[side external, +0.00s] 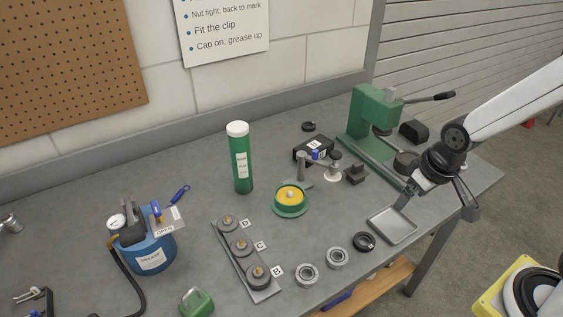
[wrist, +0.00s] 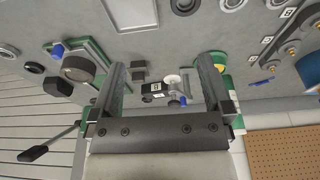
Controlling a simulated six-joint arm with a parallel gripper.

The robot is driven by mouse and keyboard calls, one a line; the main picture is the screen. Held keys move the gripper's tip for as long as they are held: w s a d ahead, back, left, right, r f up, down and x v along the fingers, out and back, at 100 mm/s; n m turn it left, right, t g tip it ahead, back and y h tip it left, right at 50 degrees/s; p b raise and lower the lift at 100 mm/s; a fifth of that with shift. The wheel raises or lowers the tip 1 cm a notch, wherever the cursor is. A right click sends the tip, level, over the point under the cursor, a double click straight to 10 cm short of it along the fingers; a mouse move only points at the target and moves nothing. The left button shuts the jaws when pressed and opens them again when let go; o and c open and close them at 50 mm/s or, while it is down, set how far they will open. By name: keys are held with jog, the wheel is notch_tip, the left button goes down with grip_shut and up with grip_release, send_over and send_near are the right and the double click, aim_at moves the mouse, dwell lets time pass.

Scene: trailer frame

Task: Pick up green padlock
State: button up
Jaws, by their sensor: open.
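The green padlock (side external: 197,303) lies on the bench at the bottom edge of the side external view, partly cut off by the frame. I cannot make it out in the wrist view. My gripper (side external: 437,204) is at the right end of the bench, near the grey tray and far to the right of the padlock. Its two fingers stand wide apart in the wrist view (wrist: 160,72), with nothing held between them.
A green press (side external: 372,112) stands behind my gripper, and a grey tray (side external: 393,239) lies beside it. Bearing rings (side external: 307,275), a plate with labelled posts (side external: 222,240), a tall green tube (side external: 241,165) and a blue grease pot (side external: 150,253) stand between or near gripper and padlock.

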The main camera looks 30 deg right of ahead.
jog(key=m+g+y, duration=0.7)
jog(key=m+y, duration=0.5)
jog(key=m, duration=0.2)
send_near(203, 293)
jog(key=s+a+f, duration=0.2)
jog(key=shift+a, duration=0.25)
jog(key=shift+w+a+f+y, duration=0.1)
jog(key=shift+a+y, duration=0.3)
jog(key=shift+a, duration=0.25)
jog(key=shift+x, duration=3.9)
jog(key=shift+w, duration=0.2)
grip_shut()
